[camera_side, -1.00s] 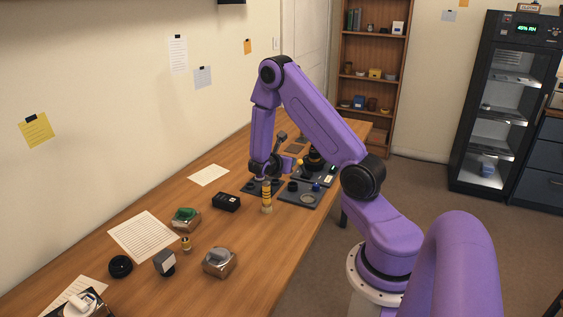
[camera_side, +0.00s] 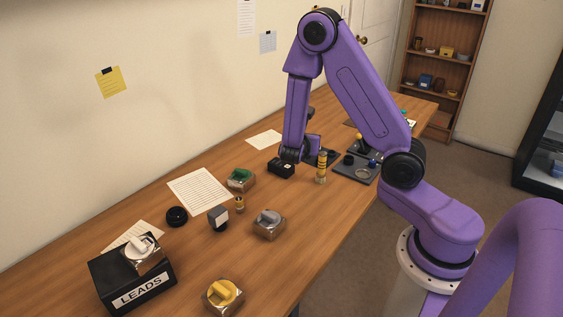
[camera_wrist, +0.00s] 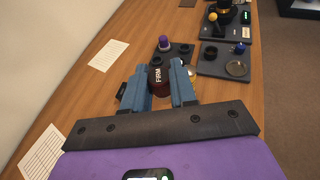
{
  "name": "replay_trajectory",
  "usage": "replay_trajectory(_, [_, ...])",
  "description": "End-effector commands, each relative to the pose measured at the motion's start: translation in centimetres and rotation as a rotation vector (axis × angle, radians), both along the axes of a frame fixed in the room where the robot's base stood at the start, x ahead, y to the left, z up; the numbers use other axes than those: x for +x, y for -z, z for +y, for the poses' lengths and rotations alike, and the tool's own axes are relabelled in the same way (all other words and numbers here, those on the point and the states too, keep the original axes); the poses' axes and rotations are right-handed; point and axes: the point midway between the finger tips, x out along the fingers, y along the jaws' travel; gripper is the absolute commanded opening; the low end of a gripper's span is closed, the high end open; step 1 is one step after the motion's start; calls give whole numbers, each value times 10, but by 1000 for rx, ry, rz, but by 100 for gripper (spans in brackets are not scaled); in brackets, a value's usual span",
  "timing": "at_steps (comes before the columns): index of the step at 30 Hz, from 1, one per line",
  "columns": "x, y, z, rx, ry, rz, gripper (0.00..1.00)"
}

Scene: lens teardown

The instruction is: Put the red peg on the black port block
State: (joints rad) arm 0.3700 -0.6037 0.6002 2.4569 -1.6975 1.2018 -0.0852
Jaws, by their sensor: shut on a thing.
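My gripper (camera_wrist: 159,70) has its two blue fingers closed on a dark red peg (camera_wrist: 159,88) with a black, FIRM-lettered upper part. The peg shows between the fingers in the wrist view; its lower end is hard to make out. The black port block (camera_side: 281,168) lies on the table in the side view, close beside and below the end of my arm. In the wrist view a small dark part of the block (camera_wrist: 121,92) shows left of the left finger. The arm hides the fingers and peg in the side view.
A yellow-banded post (camera_side: 321,167) stands just right of the block. Dark trays (camera_side: 357,175) with small parts lie behind it. A paper sheet (camera_side: 199,190) lies left.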

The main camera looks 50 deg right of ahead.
Motion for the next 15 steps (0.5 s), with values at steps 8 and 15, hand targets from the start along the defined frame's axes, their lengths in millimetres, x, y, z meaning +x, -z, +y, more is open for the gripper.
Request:
replay_trajectory(8, [46,23,-17,0,0,0,0])
replay_trajectory(15, [87,46,-33,0,-2,2,0])
